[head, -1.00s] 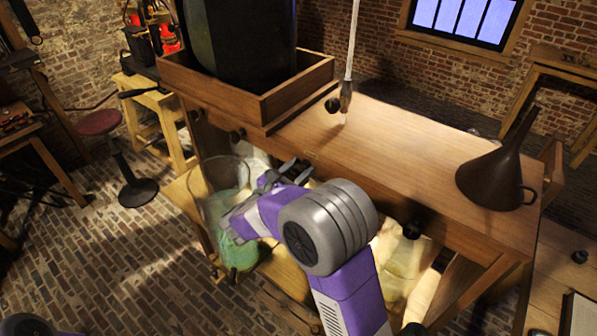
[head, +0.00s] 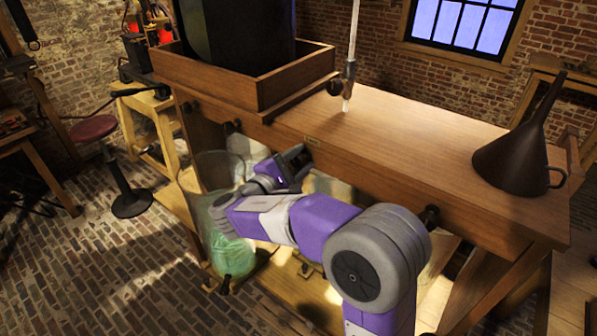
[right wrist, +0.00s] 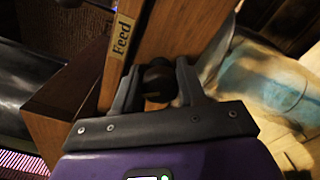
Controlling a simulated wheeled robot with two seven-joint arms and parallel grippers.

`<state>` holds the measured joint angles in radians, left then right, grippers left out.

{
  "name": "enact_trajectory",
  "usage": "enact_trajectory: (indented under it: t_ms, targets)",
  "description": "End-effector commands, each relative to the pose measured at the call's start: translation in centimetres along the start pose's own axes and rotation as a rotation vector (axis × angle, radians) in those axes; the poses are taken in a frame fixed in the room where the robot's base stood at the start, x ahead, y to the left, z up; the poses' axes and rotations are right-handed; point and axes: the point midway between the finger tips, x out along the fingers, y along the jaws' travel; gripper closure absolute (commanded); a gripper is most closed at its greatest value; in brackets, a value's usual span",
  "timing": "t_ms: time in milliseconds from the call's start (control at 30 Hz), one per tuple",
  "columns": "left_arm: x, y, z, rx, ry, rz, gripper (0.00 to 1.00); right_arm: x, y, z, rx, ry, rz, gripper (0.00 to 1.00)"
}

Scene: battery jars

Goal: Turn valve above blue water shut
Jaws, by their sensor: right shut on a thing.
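My right gripper (head: 303,160) reaches to the front of the wooden bench, just below a small label (head: 312,141). In the right wrist view its fingers (right wrist: 157,85) are closed around a dark round valve knob (right wrist: 157,76), next to the label reading "Feed" (right wrist: 122,38). The gripper hides this knob in the head view. A glass jar with blue-green liquid (head: 228,245) stands below and left of the gripper, partly behind my arm. A pale blue jar (right wrist: 262,80) also shows at the right of the wrist view. My left gripper is out of view.
Other dark knobs sit along the bench front (head: 233,127) and (head: 429,215). A large dark vessel stands in a wooden tray (head: 290,83) on top. A glass tube (head: 351,60) hangs over the bench, and a dark funnel (head: 512,160) stands at the right.

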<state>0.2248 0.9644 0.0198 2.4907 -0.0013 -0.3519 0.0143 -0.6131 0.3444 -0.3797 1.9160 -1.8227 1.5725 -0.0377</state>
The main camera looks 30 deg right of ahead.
Motion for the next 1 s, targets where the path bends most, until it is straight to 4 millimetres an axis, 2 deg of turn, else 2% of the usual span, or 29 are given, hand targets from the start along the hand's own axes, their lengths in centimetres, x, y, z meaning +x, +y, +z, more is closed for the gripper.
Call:
enact_trajectory:
  t_ms: [33,100,500,733,1000]
  targets:
    - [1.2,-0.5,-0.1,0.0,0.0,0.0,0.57,0.1,-0.3,-0.1,0.052,-0.004,0.002,0.9]
    - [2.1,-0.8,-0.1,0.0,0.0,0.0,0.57,0.1,-0.4,-0.1,0.118,-0.004,0.001,0.9]
    - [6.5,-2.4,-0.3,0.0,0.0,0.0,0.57,0.1,-0.4,-0.1,0.446,-0.004,0.001,0.9]
    - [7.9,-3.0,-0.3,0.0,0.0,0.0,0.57,0.1,-0.4,-0.1,0.558,-0.003,0.0,0.9]
    - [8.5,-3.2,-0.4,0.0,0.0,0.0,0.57,0.1,-0.3,0.0,0.613,-0.004,0.0,0.9]
